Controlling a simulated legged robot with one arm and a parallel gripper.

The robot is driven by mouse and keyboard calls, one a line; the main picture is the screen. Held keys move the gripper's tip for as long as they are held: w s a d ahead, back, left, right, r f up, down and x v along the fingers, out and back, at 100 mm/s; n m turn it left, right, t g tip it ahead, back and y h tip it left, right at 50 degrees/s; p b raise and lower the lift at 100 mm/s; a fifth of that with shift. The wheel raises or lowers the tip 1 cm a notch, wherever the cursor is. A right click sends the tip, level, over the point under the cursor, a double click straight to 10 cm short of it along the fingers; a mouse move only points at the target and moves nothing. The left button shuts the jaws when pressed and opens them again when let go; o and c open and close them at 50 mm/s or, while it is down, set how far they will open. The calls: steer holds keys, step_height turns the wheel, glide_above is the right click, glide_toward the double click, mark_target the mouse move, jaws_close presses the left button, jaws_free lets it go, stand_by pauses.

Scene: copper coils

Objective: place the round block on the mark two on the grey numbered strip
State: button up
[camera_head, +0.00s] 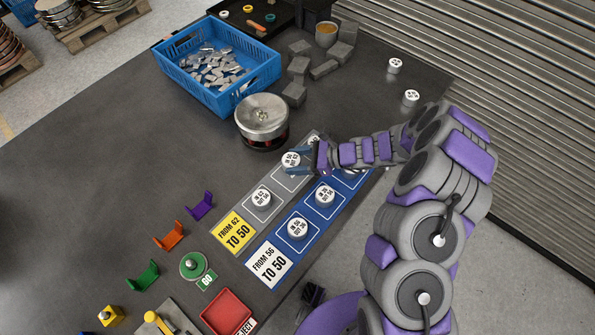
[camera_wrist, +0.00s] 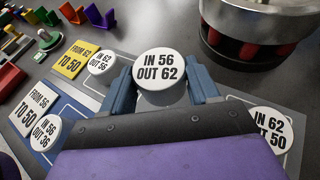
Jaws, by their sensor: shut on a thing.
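My gripper (camera_head: 297,162) is shut on a white round block (camera_head: 291,158), labelled "IN 56 OUT 62" in the wrist view (camera_wrist: 161,68). The block is upright between the two blue-grey fingers, over the grey strip (camera_head: 274,183) around its second outlined square. I cannot tell whether its base touches the strip. Another round block (camera_head: 263,198), reading "IN 62 OUT 56" in the wrist view (camera_wrist: 101,62), sits in the first square beside the yellow "FROM 62 TO 50" label (camera_head: 233,233). The strip's far end is partly hidden by my gripper.
A blue strip (camera_head: 311,213) runs alongside with round blocks (camera_head: 297,229), (camera_head: 324,194); my arm covers part of it. A metal drum (camera_head: 262,120) stands close behind the held block. A blue crate (camera_head: 218,65) and grey bricks lie farther back.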

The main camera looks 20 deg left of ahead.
steer(key=f, duration=0.1)
steer(key=a+f, duration=0.1)
steer(key=f, duration=0.1)
steer(key=shift+s+a+f+b, duration=0.1)
steer(key=shift+a+f+b, duration=0.1)
steer(key=shift+a+b, duration=0.1)
steer(key=shift+d+f, duration=0.45)
steer(key=shift+f, duration=0.4)
steer(key=shift+d+r, duration=0.15)
steer(key=shift+d, duration=0.3)
steer(key=shift+a+b, duration=0.15)
steer(key=shift+b, duration=0.15)
steer(key=o, duration=0.8)
steer(key=shift+a+f, duration=0.2)
steer(key=shift+f, duration=0.05)
steer(key=shift+c, duration=0.2)
steer(key=o, duration=0.3)
steer(key=shift+a+f, duration=0.1)
steer(key=shift+a, duration=0.25)
steer(key=shift+o, duration=0.7)
steer(key=shift+d, duration=0.4)
steer(key=shift+d+r, duration=0.25)
steer(key=shift+r, duration=0.15)
steer(key=p+v, duration=0.3)
steer(key=v, duration=0.8)
steer(key=shift+w+d+r, duration=0.1)
steer(key=shift+w+d, duration=0.1)
steer(key=shift+d, duration=0.05)
steer(key=shift+a, duration=0.15)
